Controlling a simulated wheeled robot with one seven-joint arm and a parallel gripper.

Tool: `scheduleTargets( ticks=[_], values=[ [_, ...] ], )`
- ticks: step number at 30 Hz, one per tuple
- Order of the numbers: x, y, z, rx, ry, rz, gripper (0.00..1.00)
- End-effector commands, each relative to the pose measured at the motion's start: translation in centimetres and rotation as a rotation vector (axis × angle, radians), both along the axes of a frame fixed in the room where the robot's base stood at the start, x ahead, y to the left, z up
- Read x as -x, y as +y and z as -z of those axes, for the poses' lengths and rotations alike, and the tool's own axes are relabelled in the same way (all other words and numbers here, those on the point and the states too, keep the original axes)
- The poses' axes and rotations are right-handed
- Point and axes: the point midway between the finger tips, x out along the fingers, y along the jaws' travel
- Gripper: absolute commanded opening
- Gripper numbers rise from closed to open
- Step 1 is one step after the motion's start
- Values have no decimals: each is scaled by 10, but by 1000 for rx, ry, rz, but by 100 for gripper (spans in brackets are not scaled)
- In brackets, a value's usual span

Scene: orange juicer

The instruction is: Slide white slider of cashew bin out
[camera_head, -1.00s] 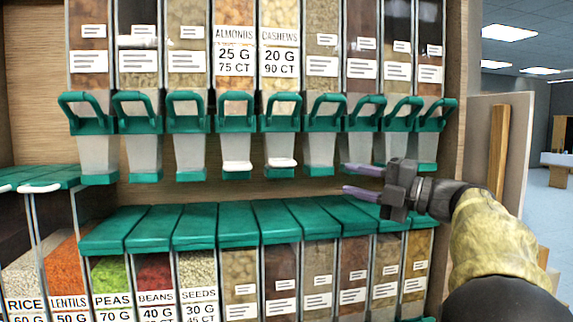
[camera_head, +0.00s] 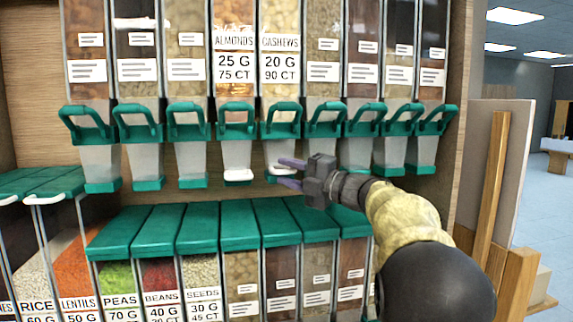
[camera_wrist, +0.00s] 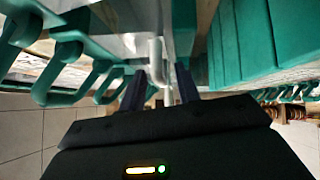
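The cashew bin (camera_head: 280,62) is a clear dispenser labelled CASHEWS, 20 G, 90 CT, in the upper row in the head view. Its white slider (camera_head: 277,171) sits at the bottom of its spout, partly hidden by my gripper (camera_head: 287,173). My gripper is open, with one finger above the other and the fingertips at the slider's height. In the wrist view, the white slider (camera_wrist: 156,52) stands ahead of the gap between my two dark fingers (camera_wrist: 160,88). I cannot tell whether the fingers touch it.
The almond bin (camera_head: 235,62) beside it has a similar white slider (camera_head: 238,176). Green handles (camera_head: 326,117) stick out along the upper row. Green-lidded bins (camera_head: 254,220) stand close below my gripper. Free room lies in front of the shelf.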

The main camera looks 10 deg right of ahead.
Motion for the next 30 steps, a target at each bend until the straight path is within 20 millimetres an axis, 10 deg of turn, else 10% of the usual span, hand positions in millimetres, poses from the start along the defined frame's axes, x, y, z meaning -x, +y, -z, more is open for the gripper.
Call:
scheduleTargets(
  ticks=[11, 17, 30],
  values=[
    [-6, 6, 0, 0, 0, 1, 33],
    [-6, 6, 0, 0, 0, 1, 0],
    [7, -7, 1, -1, -3, 21, 0]
  ],
)
